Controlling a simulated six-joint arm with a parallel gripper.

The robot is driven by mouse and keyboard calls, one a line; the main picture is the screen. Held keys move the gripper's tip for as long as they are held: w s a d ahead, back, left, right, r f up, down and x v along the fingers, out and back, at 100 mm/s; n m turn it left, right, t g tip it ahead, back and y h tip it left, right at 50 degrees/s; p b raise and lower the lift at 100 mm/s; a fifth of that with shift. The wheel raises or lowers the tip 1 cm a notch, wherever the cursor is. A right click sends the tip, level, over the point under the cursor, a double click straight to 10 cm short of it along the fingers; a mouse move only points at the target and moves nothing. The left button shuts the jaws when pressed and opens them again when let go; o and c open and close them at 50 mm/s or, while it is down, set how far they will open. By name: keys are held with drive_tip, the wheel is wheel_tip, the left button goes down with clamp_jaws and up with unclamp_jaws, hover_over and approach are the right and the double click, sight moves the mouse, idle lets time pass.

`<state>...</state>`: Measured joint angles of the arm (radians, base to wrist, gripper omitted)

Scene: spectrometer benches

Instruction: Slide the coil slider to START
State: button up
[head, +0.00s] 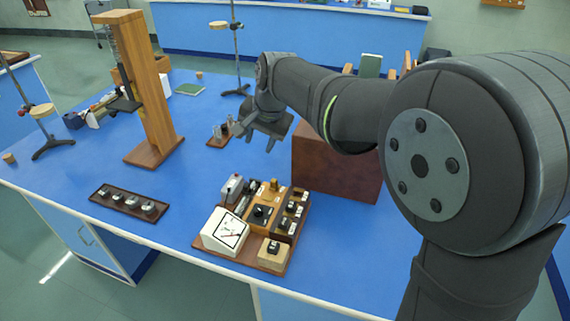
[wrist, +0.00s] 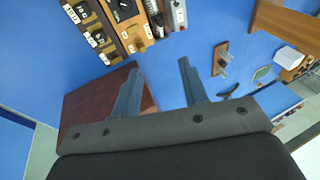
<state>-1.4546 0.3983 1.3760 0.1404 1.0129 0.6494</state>
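An instrument board (head: 210,246) on the blue bench carries several small units. A narrow dark rail (head: 243,204) runs along its left part, beside a grey box (head: 232,187). It looks like the coil slider's track, and it also shows at the top of the wrist view (wrist: 154,16). The slider's exact position and the START mark are too small to make out. My gripper (head: 256,140) is open and empty, above the bench behind the board. In the wrist view its two fingers (wrist: 158,66) are wide apart with nothing between them.
A reddish-brown box (head: 335,165) stands right of the gripper. A white meter (head: 225,232) and a dial unit (head: 262,212) sit on the board. A tall wooden stand (head: 150,90) and a dark tray (head: 128,202) are at left. Blue bench between tray and board is clear.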

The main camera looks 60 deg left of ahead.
sight(246, 185)
drive_tip(key=s+a+f+t+h, duration=0.1)
drive_tip(key=s+a+f+t, duration=0.3)
drive_tip(key=s+f, duration=0.25)
drive_tip(key=x, duration=1.6)
drive_tip(key=shift+s+a+f, duration=0.1)
drive_tip(key=shift+a, duration=0.05)
clamp_jaws()
